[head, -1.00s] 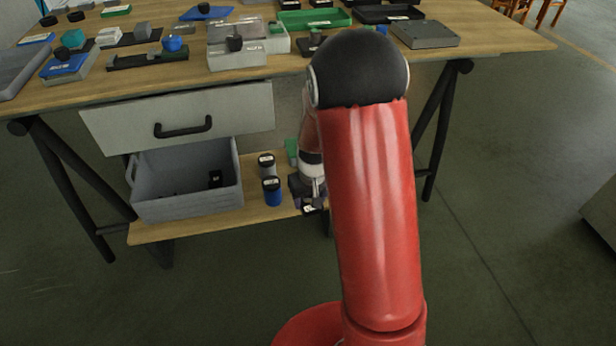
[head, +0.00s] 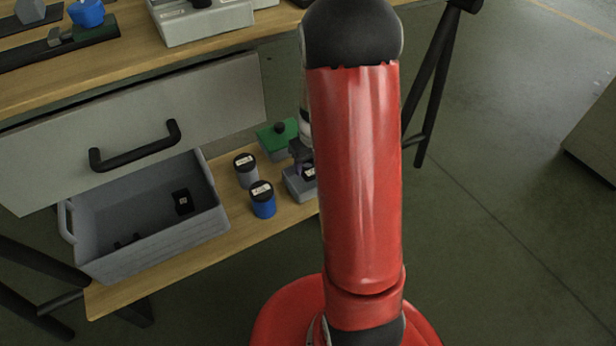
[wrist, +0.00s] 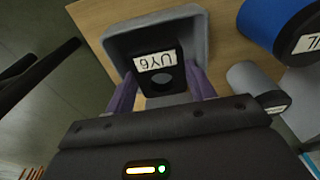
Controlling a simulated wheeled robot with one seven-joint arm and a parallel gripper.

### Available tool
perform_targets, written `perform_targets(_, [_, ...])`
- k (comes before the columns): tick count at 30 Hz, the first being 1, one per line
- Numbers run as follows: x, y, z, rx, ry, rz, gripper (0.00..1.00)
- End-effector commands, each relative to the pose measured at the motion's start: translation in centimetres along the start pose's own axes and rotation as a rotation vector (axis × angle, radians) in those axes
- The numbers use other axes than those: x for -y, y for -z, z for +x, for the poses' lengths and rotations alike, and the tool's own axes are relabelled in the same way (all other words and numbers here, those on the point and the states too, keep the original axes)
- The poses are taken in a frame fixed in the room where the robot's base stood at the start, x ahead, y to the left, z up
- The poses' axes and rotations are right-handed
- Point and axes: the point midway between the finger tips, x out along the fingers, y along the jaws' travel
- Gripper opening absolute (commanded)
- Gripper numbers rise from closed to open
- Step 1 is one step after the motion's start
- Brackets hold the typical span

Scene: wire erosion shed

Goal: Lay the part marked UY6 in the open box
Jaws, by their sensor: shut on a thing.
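The black part marked UY6 (wrist: 155,62) is between my gripper's purple fingers (wrist: 160,88), its white label upside down in the wrist view. My gripper is shut on it. The small open grey box (wrist: 196,32) lies right behind the part in that view, its walls around the part's far end. I cannot tell whether the part touches the box floor. In the head view the box (head: 297,188) stands on the lower shelf, partly hidden by my red arm. My gripper (head: 304,166) is at the box there, mostly hidden.
A blue jar (head: 263,203) and a grey jar (head: 246,172), both black-lidded, stand left of the box. A green lid with a black knob (head: 276,142) sits behind. A large grey crate (head: 160,238) holds black parts. A drawer (head: 130,125) is above the shelf.

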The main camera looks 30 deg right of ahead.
Motion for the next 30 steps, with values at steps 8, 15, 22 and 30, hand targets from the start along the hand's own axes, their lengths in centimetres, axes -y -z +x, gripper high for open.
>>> perform_targets(8, [0.0, -0.3, 2.5, 0.0, 0.0, -0.001, 0.09])
perform_targets(15, [0.0, -0.6, 5.2, -0.002, -0.001, 0.0, 0.09])
perform_targets(22, [0.0, -0.5, 5.1, -0.003, -0.001, -0.001, 0.09])
perform_targets(30, [0.0, -0.6, 5.4, -0.001, 0.0, 0.0, 0.75])
